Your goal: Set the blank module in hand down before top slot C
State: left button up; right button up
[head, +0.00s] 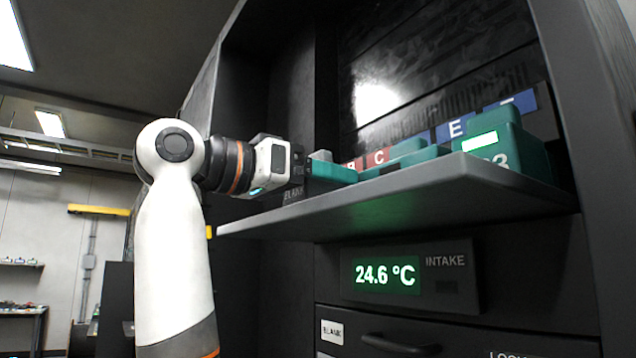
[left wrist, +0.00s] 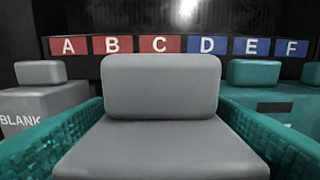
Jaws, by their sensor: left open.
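The grey blank module (left wrist: 160,150) fills the middle of the left wrist view, its raised handle block straight below the red C label (left wrist: 160,44). My left gripper (left wrist: 160,108) is open, with one teal textured finger pad on each side of the module. I cannot tell whether the pads touch it. In the head view my left gripper (head: 300,172) is at the left end of the shelf, and its fingertips are hard to make out. The C label (head: 378,158) also shows there behind the modules. My right gripper is not in view.
The grey shelf (head: 400,207) carries several modules. Another grey blank module (left wrist: 45,100) stands at left below A. A teal module (left wrist: 262,100) stands at right below E. The cabinet wall rises behind the labels. The intake display (head: 388,275) is under the shelf.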

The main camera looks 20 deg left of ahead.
pick_arm(q)
jog(key=b+v, duration=0.3)
jog(key=v, duration=0.9)
jog(key=shift+w, duration=0.1)
